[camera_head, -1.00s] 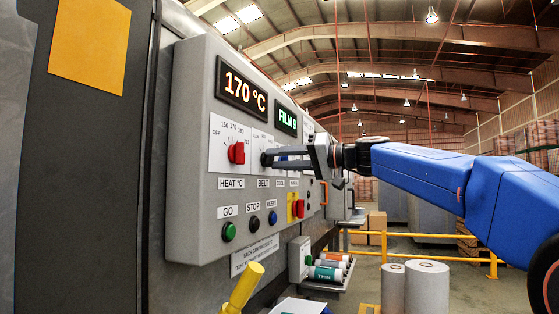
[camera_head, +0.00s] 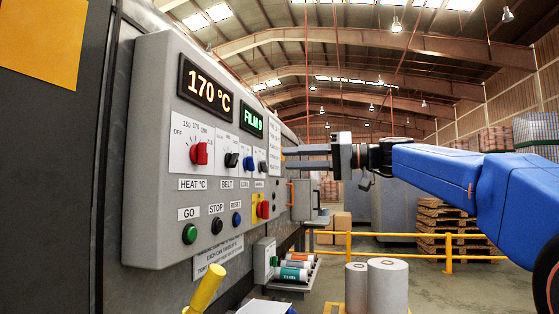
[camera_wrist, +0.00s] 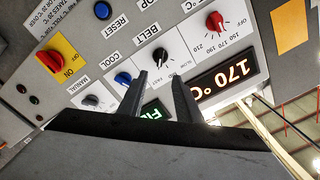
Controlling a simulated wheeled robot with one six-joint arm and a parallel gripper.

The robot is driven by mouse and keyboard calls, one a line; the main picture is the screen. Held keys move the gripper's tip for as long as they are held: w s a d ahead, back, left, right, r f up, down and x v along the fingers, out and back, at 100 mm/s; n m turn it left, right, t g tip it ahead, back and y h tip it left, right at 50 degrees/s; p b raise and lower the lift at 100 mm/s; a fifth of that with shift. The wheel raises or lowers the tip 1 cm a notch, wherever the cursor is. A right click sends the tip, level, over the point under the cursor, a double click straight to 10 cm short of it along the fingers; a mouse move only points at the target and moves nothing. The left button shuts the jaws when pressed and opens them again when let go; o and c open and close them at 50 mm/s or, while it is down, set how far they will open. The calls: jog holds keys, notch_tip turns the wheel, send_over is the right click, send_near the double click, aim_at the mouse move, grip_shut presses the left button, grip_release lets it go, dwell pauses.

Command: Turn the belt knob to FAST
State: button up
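The belt knob (camera_head: 231,160) is black and sits on a white plate above the BELT label, between the red heat knob (camera_head: 200,153) and the blue cool knob (camera_head: 248,163). In the wrist view, which is turned over, the belt knob (camera_wrist: 160,57) shows beyond my fingertips, with SLOW and FAST printed by it. Its exact setting is too small to tell. My gripper (camera_head: 284,158) is open and empty, out in front of the panel and apart from the knob. Both fingers (camera_wrist: 159,76) show in the wrist view with a gap between them.
The grey panel (camera_head: 150,215) carries green, black and blue buttons below and a red switch (camera_head: 263,209) on yellow. Displays read 170 °C and FILM 9. A yellow lever (camera_head: 206,288) stands below the panel. Yellow rails (camera_head: 400,236) and white rolls (camera_head: 387,285) stand to the right.

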jog(key=shift+v, duration=1.2)
